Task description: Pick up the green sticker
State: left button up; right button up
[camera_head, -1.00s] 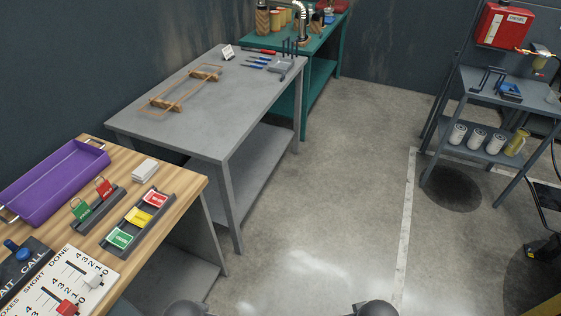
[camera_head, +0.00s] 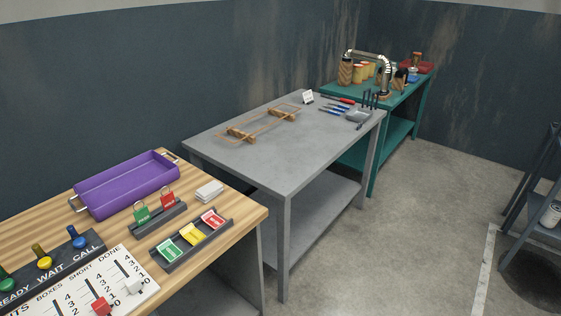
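The green sticker (camera_head: 169,250) lies in the left end compartment of a dark tray (camera_head: 182,259) on the wooden table at the lower left. A yellow sticker (camera_head: 193,234) lies in the middle compartment and a red sticker (camera_head: 213,219) in the right one. Neither of my grippers shows in the view.
A purple bin (camera_head: 128,185), a rack with a green tag (camera_head: 141,212) and a red tag (camera_head: 168,200), a white stack (camera_head: 209,191) and a counter board (camera_head: 93,285) share the wooden table (camera_head: 30,220).

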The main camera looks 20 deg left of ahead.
aim_at(167, 249)
jog(key=u, duration=1.15)
